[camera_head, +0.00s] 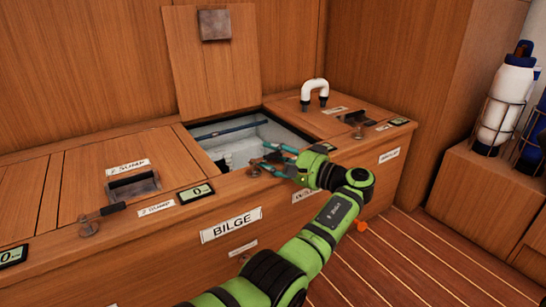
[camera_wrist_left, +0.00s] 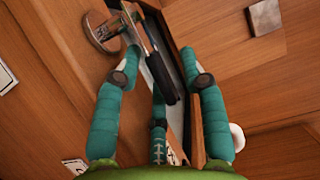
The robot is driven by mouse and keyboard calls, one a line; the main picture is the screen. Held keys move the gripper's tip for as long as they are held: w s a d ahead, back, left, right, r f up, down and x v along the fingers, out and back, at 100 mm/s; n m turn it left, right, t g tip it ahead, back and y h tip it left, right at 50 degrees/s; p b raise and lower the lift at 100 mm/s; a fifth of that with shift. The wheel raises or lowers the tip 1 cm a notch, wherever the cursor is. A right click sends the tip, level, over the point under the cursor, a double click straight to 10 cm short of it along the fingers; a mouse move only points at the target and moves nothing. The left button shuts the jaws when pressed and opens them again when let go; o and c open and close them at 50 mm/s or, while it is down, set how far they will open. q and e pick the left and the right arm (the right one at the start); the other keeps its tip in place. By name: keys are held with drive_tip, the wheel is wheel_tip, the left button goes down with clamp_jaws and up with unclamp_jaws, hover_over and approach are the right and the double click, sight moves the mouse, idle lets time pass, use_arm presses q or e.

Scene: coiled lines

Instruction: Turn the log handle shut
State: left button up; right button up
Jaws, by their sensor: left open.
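My left gripper (camera_head: 270,159) is open, with teal fingers, at the front edge of the open bilge hatch. A small handle with a round metal base (camera_head: 254,171) is beside its fingertips. In the left wrist view, the round metal base (camera_wrist_left: 104,31) is at upper left, and a dark lever (camera_wrist_left: 158,75) extends between the spread fingers (camera_wrist_left: 160,72); I cannot tell whether they touch. My right gripper is not in view.
The hatch lid (camera_head: 212,75) stands raised behind the opening. Similar handles sit at the left (camera_head: 90,227) and right (camera_head: 357,130). A white curved pipe (camera_head: 314,90) rises at the right. Bottles in wire holders (camera_head: 500,110) stand far right. The front floor is clear.

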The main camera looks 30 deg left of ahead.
use_arm(q)
drive_tip(key=d, duration=0.7)
drive_tip(key=shift+s+d, duration=0.2)
drive_tip(key=shift+s, duration=0.25)
